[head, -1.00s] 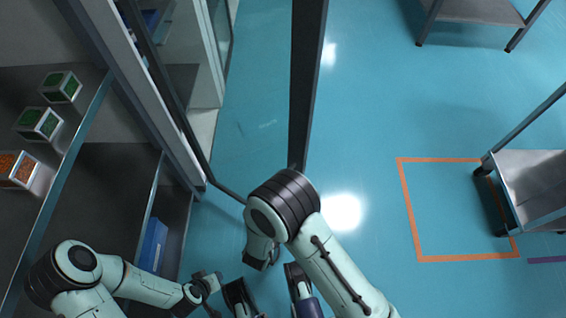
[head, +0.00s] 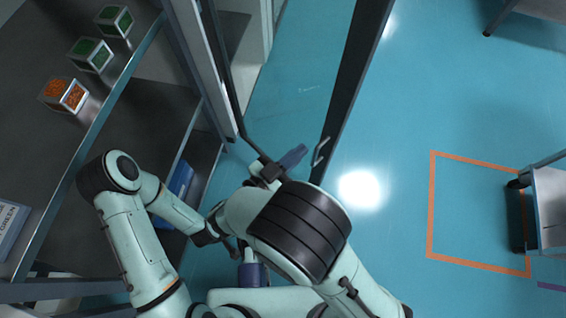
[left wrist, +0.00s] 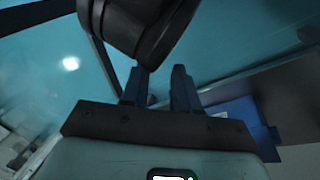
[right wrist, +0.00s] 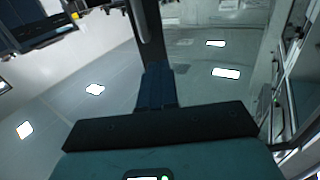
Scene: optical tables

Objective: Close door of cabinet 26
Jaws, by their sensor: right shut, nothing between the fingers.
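The open cabinet door shows in the head view as a glass panel with a dark frame bar (head: 352,75) standing out over the floor. A small handle (head: 320,151) is on the bar near its lower end. My right gripper (head: 296,154) is shut and empty, just left of the handle; I cannot tell whether it touches the door. In the right wrist view its closed fingers (right wrist: 157,85) point at a dark upright bar. My left gripper (left wrist: 159,86) is open and empty in the left wrist view, with a dark arm part close ahead. No cabinet number is readable.
A grey shelf (head: 60,140) at left holds green boxes (head: 90,54) and an orange box (head: 63,94). A blue box (head: 178,183) lies lower. A metal cart (head: 550,205) stands at right beside an orange floor outline (head: 431,205). The blue floor between is clear.

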